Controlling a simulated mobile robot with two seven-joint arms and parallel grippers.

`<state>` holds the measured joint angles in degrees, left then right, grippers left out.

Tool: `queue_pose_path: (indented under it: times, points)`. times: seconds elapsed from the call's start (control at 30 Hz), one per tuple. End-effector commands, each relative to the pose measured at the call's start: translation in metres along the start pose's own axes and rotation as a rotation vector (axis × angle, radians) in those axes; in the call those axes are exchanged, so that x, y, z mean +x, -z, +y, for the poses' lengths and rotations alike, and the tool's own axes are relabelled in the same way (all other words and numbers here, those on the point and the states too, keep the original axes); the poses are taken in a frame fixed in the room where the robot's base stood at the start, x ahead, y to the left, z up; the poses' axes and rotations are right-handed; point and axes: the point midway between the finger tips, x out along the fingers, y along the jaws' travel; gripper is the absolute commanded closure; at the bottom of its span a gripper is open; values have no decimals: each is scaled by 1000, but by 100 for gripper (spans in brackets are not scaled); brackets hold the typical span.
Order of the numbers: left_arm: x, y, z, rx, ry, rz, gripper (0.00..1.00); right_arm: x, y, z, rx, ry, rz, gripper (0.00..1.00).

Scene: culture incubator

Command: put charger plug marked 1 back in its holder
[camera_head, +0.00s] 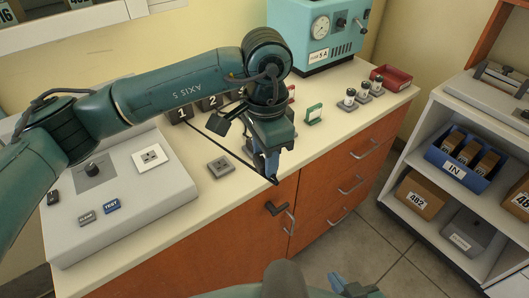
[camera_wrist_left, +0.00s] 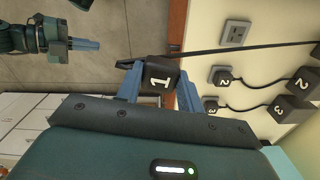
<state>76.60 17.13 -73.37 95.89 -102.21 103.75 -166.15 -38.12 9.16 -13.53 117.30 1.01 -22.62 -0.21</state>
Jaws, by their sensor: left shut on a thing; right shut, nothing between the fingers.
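The black plug marked 1 (camera_wrist_left: 160,76) is between the blue fingers of my left gripper (camera_wrist_left: 158,84), which is shut on it. In the head view my left gripper (camera_head: 266,166) hangs near the counter's front edge, and the plug is mostly hidden there. A black cable runs from the plug to the black block marked 1 (camera_head: 182,113). A grey square holder (camera_head: 220,167) lies bare on the counter, left of the gripper; it also shows in the wrist view (camera_wrist_left: 235,33). My right gripper (camera_head: 350,287) is shut and empty, low in front of the cabinet.
Plugs marked 2 (camera_wrist_left: 222,77) and 3 (camera_wrist_left: 210,105) sit in grey holders, with cables to their blocks. A console with a white socket (camera_head: 149,157) stands left. A teal machine (camera_head: 318,30), small bottles (camera_head: 349,97) and a red tray (camera_head: 391,78) are farther right.

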Motion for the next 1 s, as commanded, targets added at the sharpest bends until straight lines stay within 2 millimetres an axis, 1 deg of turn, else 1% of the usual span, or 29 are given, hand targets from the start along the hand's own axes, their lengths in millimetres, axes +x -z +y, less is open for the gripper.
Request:
queue_pose_path:
  times: [0.03,0.17,0.4,0.5,0.6,0.77,1.0]
  points:
    - [-7,-1,7,-7,-12,11,99,0,0,0,0,0,0,100]
    - [-24,-18,8,-126,-10,12,99,0,0,0,0,0,0,100]
    - [-63,-60,12,-419,-9,10,99,0,0,0,0,0,0,100]
    - [-77,-74,13,-521,-10,8,99,0,0,0,0,0,0,100]
    - [-86,-85,14,-596,-11,7,99,0,0,0,0,0,0,100]
    - [-94,-93,16,-655,-11,5,99,0,0,0,0,0,0,100]
    - [-95,-94,16,-662,-12,4,99,0,0,0,1,0,0,100]
